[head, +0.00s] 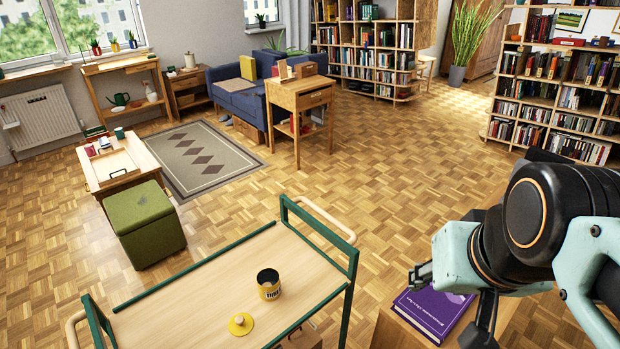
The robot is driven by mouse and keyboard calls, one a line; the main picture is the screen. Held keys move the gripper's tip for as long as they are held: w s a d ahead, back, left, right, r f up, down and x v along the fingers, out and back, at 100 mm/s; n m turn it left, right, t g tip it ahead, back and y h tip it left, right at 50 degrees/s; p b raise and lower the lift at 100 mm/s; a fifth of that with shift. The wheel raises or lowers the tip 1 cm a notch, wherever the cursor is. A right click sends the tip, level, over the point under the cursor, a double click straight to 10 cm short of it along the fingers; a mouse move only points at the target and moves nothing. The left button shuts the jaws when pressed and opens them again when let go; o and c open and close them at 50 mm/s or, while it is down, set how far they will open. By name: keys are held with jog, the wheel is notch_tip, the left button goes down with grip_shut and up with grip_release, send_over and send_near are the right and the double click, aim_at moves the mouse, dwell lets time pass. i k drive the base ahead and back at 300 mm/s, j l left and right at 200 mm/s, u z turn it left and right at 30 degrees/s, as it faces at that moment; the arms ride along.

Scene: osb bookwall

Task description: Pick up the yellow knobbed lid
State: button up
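The yellow knobbed lid (240,324) lies on the light wooden top of a green-framed trolley (190,290), near its front edge, with its knob up. A dark, open-topped canister with a yellow band (269,287) stands upright just behind it and to the right, apart from the lid. My gripper (446,308) is at the lower right, well to the right of the lid and clear of the trolley. Its fingers look spread apart, with nothing visible held between them. The lower finger is partly cut off by the picture's bottom edge.
A purple book (434,311) lies on a wooden surface below my gripper. The trolley has raised green end frames and a low green rail (195,267). A green pouffe (146,224) stands behind it at left. The parquet floor (380,180) beyond is mostly clear.

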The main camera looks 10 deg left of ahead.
aim_at(242, 324)
jog(key=u, duration=1.45)
jog(key=z, duration=0.3)
jog(key=i, duration=0.25)
jog(key=i+u, duration=0.15)
jog(key=j+u, duration=0.1)
jog(key=i+l+z, duration=0.15)
jog(key=z, duration=0.15)
